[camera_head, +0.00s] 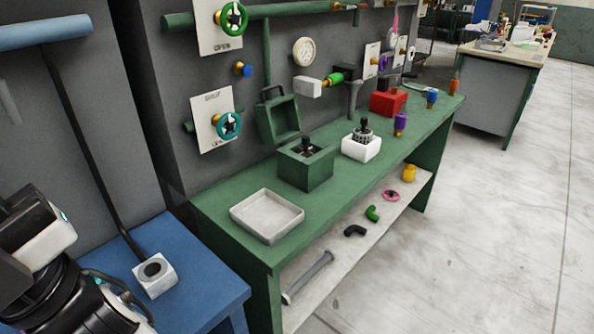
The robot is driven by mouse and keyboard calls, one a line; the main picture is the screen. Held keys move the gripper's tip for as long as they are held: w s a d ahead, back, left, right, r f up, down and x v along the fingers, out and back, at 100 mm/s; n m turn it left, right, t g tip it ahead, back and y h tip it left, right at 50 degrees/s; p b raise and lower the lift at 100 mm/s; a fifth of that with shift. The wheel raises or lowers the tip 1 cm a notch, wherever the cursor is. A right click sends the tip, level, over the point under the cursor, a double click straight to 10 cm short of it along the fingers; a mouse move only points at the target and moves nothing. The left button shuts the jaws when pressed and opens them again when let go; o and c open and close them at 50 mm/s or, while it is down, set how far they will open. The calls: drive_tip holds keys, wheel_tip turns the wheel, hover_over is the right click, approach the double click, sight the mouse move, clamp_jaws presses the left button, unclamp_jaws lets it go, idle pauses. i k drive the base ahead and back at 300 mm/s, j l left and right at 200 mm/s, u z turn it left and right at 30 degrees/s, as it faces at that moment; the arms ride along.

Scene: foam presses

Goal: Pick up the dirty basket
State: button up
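I cannot pick out for sure which thing is the dirty basket. On the green bench (215,205), a dark slotted cylinder with a black knob (363,132) sits in a white block (361,148); it may be a basket. Another black-knobbed part (306,146) sits in the opening of a green box (306,168), mostly hidden inside it. Black and white parts of my arm show at the lower left, apart from the bench things. I make out no gripper fingers.
A shallow white tray (267,215) stands at the bench's near end. Valves and pipes line the wall behind. A red box (388,103) stands farther along. A blue table (205,285) with a white block (155,276) is near me. The right floor is clear.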

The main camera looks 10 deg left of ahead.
sight(306, 151)
drive_tip(key=k+j, duration=0.4)
drive_tip(key=k+j+z, duration=0.15)
drive_tip(key=k+j, duration=0.3)
drive_tip(key=k, duration=0.15)
drive_tip(key=i+l+u, duration=0.1)
drive_tip(key=u, duration=0.5)
drive_tip(key=i+l+u, duration=0.15)
drive_tip(key=l, duration=0.15)
drive_tip(key=i+l+u, duration=0.2)
drive_tip(key=l+u, duration=0.15)
drive_tip(key=l, duration=0.3)
drive_tip(key=i+l+u, duration=0.15)
drive_tip(key=l, duration=0.35)
drive_tip(key=l+u, duration=0.1)
drive_tip(key=l, duration=0.35)
drive_tip(key=i+l, duration=0.1)
drive_tip(key=l, duration=0.6)
drive_tip(key=i+l+u, duration=0.1)
drive_tip(key=l, duration=0.55)
drive_tip(key=i+l, duration=0.1)
drive_tip(key=l, duration=0.6)
